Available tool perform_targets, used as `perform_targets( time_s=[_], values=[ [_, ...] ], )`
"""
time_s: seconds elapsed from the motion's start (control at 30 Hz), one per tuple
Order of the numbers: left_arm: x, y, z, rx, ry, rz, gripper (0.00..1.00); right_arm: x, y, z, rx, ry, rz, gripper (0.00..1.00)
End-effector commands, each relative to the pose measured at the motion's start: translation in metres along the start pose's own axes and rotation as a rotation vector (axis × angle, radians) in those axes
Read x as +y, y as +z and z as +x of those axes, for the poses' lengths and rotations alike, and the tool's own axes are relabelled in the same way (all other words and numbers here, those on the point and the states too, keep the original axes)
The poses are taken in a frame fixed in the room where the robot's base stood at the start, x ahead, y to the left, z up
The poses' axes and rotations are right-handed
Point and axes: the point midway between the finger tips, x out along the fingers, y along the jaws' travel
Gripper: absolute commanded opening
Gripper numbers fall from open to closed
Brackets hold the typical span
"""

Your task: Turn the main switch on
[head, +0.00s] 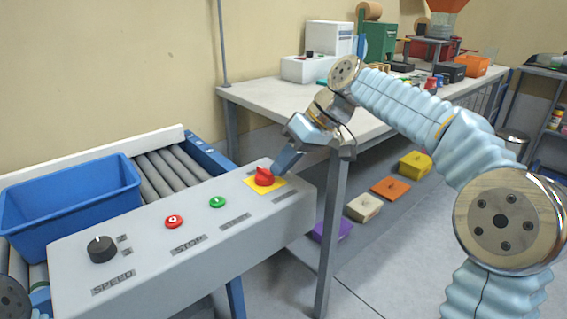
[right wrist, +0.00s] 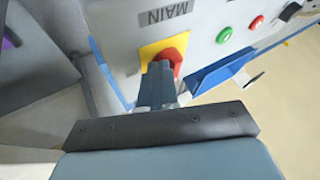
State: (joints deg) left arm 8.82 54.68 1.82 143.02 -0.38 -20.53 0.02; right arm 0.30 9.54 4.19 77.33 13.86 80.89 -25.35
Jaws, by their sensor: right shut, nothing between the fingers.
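The main switch is a red rotary knob (head: 264,177) on a yellow square plate (head: 276,185), at the right end of the grey control panel (head: 185,246). In the right wrist view the red knob (right wrist: 170,57) sits on its yellow plate (right wrist: 152,50) under the label MAIN (right wrist: 163,16). My right gripper (head: 277,170) is shut and empty, with its fingertips right at the knob. In the right wrist view the fingertips (right wrist: 159,70) overlap the knob's near side; whether they touch it I cannot tell. My left gripper is not in view.
The panel also carries a green button (head: 217,202), a red stop button (head: 173,221) and a black speed knob (head: 102,248). A blue bin (head: 70,204) stands on the roller conveyor behind it. A white workbench (head: 262,95) stands behind, right of the conveyor.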

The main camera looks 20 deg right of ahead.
Motion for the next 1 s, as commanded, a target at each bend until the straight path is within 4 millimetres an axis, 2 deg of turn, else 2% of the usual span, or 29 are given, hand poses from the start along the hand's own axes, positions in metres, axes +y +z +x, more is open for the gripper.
perform_targets(
  time_s=[0.33, 1.0],
  values=[
    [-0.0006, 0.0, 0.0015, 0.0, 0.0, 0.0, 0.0, -0.0003, 0.0008, 0.0003, 0.009, 0.009, 0.017, 0.0],
    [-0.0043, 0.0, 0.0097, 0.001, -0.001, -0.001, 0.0, -0.0038, 0.004, 0.0002, 0.111, 0.111, 0.205, 0.0]
  ],
)
